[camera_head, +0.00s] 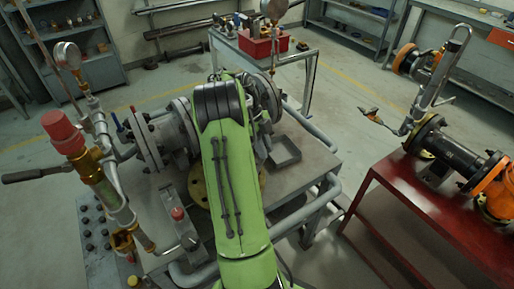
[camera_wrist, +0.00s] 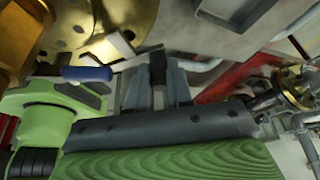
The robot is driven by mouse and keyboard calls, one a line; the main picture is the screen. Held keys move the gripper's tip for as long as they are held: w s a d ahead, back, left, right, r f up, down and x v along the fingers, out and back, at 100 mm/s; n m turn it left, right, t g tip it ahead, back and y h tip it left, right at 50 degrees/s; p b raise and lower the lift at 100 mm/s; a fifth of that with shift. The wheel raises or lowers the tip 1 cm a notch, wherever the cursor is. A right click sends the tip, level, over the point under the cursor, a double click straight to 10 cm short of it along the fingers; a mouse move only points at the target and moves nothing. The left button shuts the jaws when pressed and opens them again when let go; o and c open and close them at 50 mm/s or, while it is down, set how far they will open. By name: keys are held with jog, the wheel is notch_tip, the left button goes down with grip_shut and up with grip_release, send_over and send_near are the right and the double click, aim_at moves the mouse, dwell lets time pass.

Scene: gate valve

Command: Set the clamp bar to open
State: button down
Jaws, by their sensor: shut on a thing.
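In the wrist view, my gripper (camera_wrist: 157,88) shows as grey jaws near the middle, shut around a dark upright piece (camera_wrist: 157,66), which I take for the clamp bar. Its full length and angle cannot be told. In the head view, my green arm covers the middle of the bench, and the gripper and its hold are hidden behind it. The grey flanged gate valve (camera_head: 172,134) lies on the bench, partly behind my arm. A blue-handled piece (camera_wrist: 87,73) is left of the jaws in the wrist view.
A pipe stack with a red cap (camera_head: 64,131) and a gauge stands left. A red table (camera_head: 400,225) with orange-and-black pipework stands right. A red bin (camera_head: 262,45) stands on the cart behind. Grey tube rails run along the bench's right side. Open floor lies between the tables.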

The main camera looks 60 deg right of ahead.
jog(key=shift+s+m, duration=0.3)
jog(key=shift+s, duration=0.05)
jog(key=c, duration=1.3)
grip_release()
jog(key=shift+r, duration=0.1)
jog(key=p+v, duration=0.7)
jog(key=v, duration=0.8)
jog(key=shift+r+p, duration=0.3)
jog(key=shift+r, duration=0.05)
jog(key=shift+d, duration=0.1)
